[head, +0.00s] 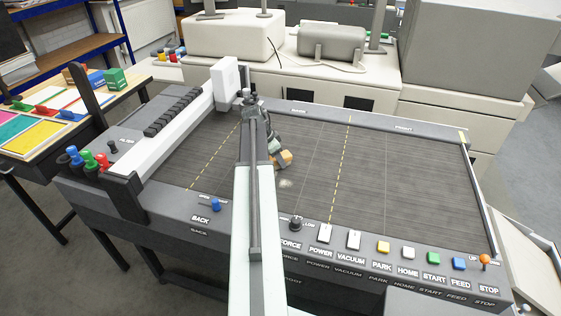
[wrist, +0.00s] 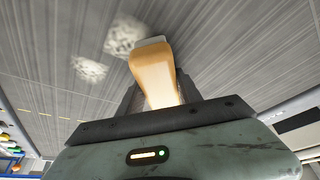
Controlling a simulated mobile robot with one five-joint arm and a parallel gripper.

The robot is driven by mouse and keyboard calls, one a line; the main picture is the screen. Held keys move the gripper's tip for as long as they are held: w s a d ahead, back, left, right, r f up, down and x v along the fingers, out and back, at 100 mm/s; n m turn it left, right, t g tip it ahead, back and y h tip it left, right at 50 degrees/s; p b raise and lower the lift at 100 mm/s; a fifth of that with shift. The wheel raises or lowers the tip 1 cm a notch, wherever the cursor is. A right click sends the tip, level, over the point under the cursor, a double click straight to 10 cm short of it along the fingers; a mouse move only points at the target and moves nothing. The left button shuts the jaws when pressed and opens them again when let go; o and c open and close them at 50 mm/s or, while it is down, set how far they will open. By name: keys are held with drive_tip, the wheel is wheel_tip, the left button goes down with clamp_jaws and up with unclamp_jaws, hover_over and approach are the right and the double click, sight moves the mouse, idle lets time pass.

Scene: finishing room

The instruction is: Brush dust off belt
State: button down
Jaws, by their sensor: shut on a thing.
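The grey ribbed belt (head: 415,185) lies across the flat machine bed. My gripper (head: 275,147) is low over the belt's middle, partly hidden by my arm. It is shut on a brush with a tan handle (head: 284,158). In the wrist view the brush (wrist: 154,70) stands out between the fingers (wrist: 152,98); its bristles cannot be made out. A pale dust patch (head: 286,183) lies on the belt just nearer than the brush. The wrist view shows two dust patches, one (wrist: 122,34) beside the brush tip and another (wrist: 88,69) farther left.
A white gantry beam (head: 185,125) crosses the belt's left side. A table (head: 40,125) with coloured panels stands left. The belt's right half is clear.

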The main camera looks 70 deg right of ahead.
drive_tip(key=shift+s+a, duration=0.15)
drive_tip(key=shift+a, duration=5.45)
drive_tip(key=shift+d+r, duration=0.1)
drive_tip(key=shift+r, duration=0.05)
wheel_tip(320, 180, up, 6)
drive_tip(key=p, duration=0.6)
wheel_tip(320, 180, up, 3)
drive_tip(key=p, duration=0.3)
